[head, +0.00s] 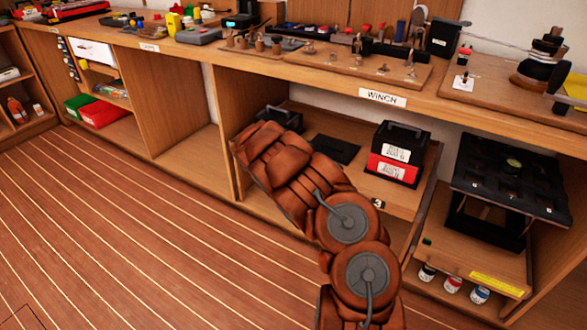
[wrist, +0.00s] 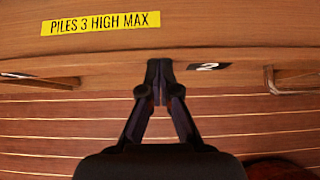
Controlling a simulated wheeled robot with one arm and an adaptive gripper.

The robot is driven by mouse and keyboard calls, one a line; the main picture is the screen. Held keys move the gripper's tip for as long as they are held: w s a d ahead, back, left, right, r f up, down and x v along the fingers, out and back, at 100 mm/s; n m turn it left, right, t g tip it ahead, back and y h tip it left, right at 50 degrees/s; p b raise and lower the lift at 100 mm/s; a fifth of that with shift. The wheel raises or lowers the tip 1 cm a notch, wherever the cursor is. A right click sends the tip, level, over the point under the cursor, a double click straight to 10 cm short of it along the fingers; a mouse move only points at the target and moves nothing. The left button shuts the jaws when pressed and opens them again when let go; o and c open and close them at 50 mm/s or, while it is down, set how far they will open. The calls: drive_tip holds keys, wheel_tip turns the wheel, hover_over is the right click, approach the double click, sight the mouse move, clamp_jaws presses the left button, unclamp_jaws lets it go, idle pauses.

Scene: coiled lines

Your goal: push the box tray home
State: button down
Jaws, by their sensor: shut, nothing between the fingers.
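The box tray (head: 400,208) is a wooden tray in the bay under the WINCH label in the head view. It sticks out past the bench front. It bears a black handled box (head: 281,117) at the back left, a flat black piece (head: 331,149) and a black-and-red box (head: 396,160) at the right. My arm hides its front left part. In the wrist view my gripper (wrist: 159,72) is shut and empty, its tips at the tray's front edge (wrist: 110,67), left of a black "2" tag. I cannot tell whether they touch. The head view does not show the gripper.
A lower shelf with small jars (head: 453,284) and a black rack (head: 510,180) stands to the right. The bench top (head: 300,75) above carries fittings and tools. An empty bay (head: 185,145) lies to the left. The striped floor (head: 110,240) in front is clear.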

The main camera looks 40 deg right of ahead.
drive_tip(key=a+f+p+v, duration=0.1)
drive_tip(key=f+p+v, duration=0.1)
drive_tip(key=v, duration=1.1)
drive_tip(key=shift+a+p, duration=0.35)
drive_tip(key=shift+p, duration=0.05)
drive_tip(key=shift+s+r, duration=0.1)
drive_tip(key=shift+s, duration=0.05)
drive_tip(key=s+a+r+m+g+y, duration=0.1)
drive_tip(key=s+a+r+m+g, duration=0.1)
drive_tip(key=s+r+m, duration=0.55)
drive_tip(key=s+a+r+m+g, duration=0.2)
drive_tip(key=s+r+m, duration=0.3)
drive_tip(key=s, duration=0.5)
drive_tip(key=s+a+r+m+g+y, duration=0.25)
drive_tip(key=s+a+m+y, duration=0.65)
drive_tip(key=s+a, duration=1.6)
wheel_tip(320, 180, up, 26)
drive_tip(key=s+d+t+h+p, duration=0.1)
drive_tip(key=p, duration=2.3)
drive_tip(key=shift+s+d+f+m+p, duration=0.2)
drive_tip(key=shift+s+m+p, duration=0.1)
drive_tip(key=shift+m+p, duration=0.05)
